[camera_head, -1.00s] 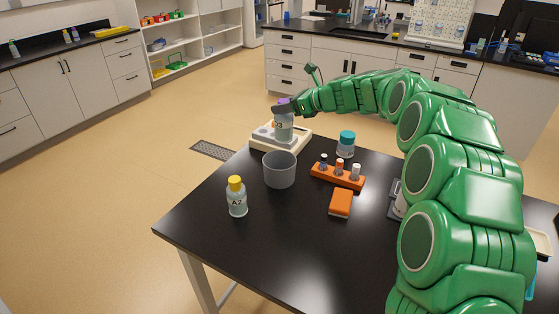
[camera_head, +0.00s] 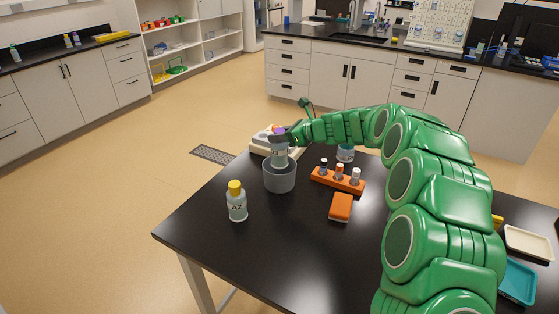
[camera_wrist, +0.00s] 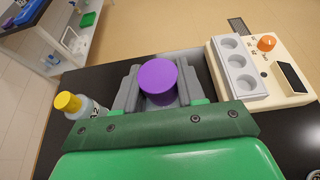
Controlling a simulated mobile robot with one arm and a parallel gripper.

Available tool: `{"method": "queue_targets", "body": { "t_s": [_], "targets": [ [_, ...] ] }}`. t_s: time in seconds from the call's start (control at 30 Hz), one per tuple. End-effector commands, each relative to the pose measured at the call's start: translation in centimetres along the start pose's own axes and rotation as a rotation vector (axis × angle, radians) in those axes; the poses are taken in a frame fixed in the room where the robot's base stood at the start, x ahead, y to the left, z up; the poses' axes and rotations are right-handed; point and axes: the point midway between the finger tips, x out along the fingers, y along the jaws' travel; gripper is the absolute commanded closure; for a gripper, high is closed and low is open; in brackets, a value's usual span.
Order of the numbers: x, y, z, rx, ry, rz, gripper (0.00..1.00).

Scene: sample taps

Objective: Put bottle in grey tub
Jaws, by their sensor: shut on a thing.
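The bottle (camera_head: 280,156) has a clear body, a label that I cannot fully read and a purple cap, which also shows in the wrist view (camera_wrist: 158,76). My gripper (camera_head: 283,138) is shut on it near the cap and holds it upright. In the wrist view my gripper's grey jaws (camera_wrist: 160,97) stand on both sides of the cap. The grey tub (camera_head: 280,181) stands on the black table, under the bottle. The bottle's lower end appears at the tub's mouth; how deep it reaches is unclear.
A yellow-capped bottle marked A2 (camera_head: 237,202) stands left of the tub. A beige device with grey wells (camera_wrist: 240,70) is close behind the tub. An orange rack of vials (camera_head: 338,180), an orange block (camera_head: 341,207) and a teal-capped jar (camera_head: 345,153) are on the right.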

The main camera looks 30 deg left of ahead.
Motion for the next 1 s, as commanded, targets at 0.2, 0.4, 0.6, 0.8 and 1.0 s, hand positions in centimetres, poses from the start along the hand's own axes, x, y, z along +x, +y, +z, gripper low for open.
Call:
{"method": "queue_targets", "body": {
  "t_s": [0.2,0.4,0.6,0.8,1.0],
  "targets": [
    [1.3,0.0,-3.1,0.002,-0.001,0.0,1.0],
    [1.8,0.0,-4.2,0.001,-0.001,0.0,1.0],
    [2.7,0.1,-6.1,0.002,0.001,0.002,1.0],
    [3.1,0.0,-7.5,0.0,0.0,-0.001,1.0],
    [3.1,0.0,-7.5,0.0,0.0,-0.001,1.0]
  ]
}}
